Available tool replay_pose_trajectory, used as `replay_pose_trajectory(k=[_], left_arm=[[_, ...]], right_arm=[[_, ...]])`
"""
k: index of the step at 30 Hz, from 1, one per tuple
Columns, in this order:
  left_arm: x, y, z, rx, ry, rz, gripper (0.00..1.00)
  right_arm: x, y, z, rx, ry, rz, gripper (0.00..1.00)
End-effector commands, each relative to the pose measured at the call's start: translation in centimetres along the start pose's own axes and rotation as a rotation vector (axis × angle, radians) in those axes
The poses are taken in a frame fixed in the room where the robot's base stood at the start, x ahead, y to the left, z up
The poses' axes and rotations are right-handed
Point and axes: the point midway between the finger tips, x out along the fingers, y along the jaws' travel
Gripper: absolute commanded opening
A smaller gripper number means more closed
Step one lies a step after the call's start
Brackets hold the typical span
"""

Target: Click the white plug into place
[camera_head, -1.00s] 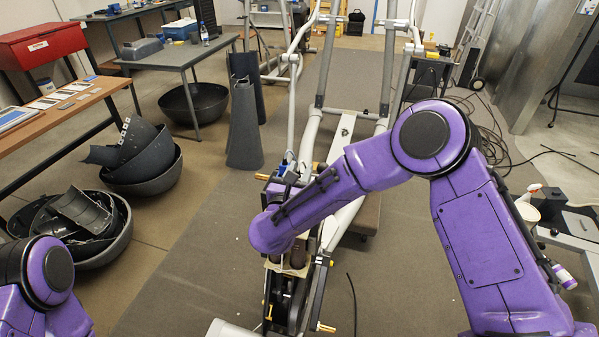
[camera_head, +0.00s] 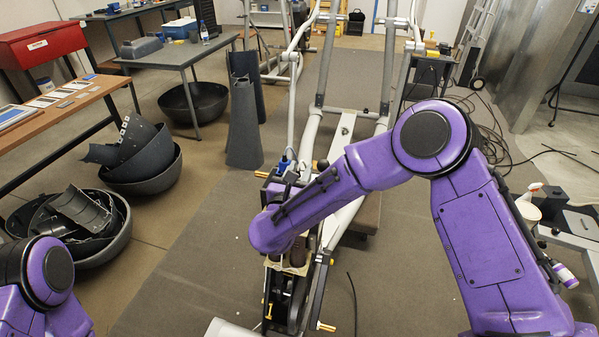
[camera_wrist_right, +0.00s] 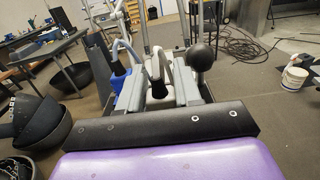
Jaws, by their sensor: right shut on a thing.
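My right gripper (camera_wrist_right: 160,95) shows in the right wrist view, its two grey jaws closed around a small piece. The piece shows as a dark part with a pale edge; I take it for the white plug (camera_wrist_right: 157,72), but most of it is hidden between the jaws. In the head view my purple right forearm covers most of this gripper, which is over the upper front part of the exercise machine (camera_head: 285,285). The plug's seat cannot be made out. My left gripper is out of view; only part of the left arm shows at the lower left.
A blue connector (camera_wrist_right: 121,80) on a cable is left of the jaws, and a black ball knob (camera_wrist_right: 201,57) is to their right. Pale frame tubes (camera_head: 308,135) run behind. Dark bowls (camera_head: 150,165) and a workbench (camera_head: 65,112) stand left. The grey mat (camera_head: 200,255) is clear beside the machine.

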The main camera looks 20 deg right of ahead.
Motion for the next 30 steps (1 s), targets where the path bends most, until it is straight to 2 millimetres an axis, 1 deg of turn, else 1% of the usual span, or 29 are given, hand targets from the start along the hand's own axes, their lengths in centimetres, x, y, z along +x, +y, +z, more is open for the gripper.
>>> replay_pose_trajectory(k=[5,6,8,9,17,20,23,30], left_arm=[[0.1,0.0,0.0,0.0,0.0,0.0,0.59],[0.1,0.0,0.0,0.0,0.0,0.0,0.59],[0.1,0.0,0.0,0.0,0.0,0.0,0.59],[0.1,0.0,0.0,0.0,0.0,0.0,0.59],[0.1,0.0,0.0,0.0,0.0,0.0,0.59],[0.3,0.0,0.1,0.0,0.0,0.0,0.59],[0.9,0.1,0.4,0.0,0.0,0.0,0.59],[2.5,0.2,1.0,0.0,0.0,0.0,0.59]], right_arm=[[0.0,0.0,-0.1,-0.001,0.002,0.0,0.03],[0.0,0.0,-0.1,-0.002,0.002,0.0,0.37],[0.0,0.0,-0.2,-0.002,0.002,0.0,0.56],[0.0,0.0,-0.2,-0.002,0.002,0.0,0.63],[0.0,0.0,-0.1,-0.001,0.001,0.002,0.63],[-0.5,0.1,-0.2,-0.001,0.0,0.004,0.63],[-2.1,0.1,-0.4,-0.002,0.0,0.006,0.63],[-7.8,0.0,-0.4,-0.002,0.0,0.005,0.63]])
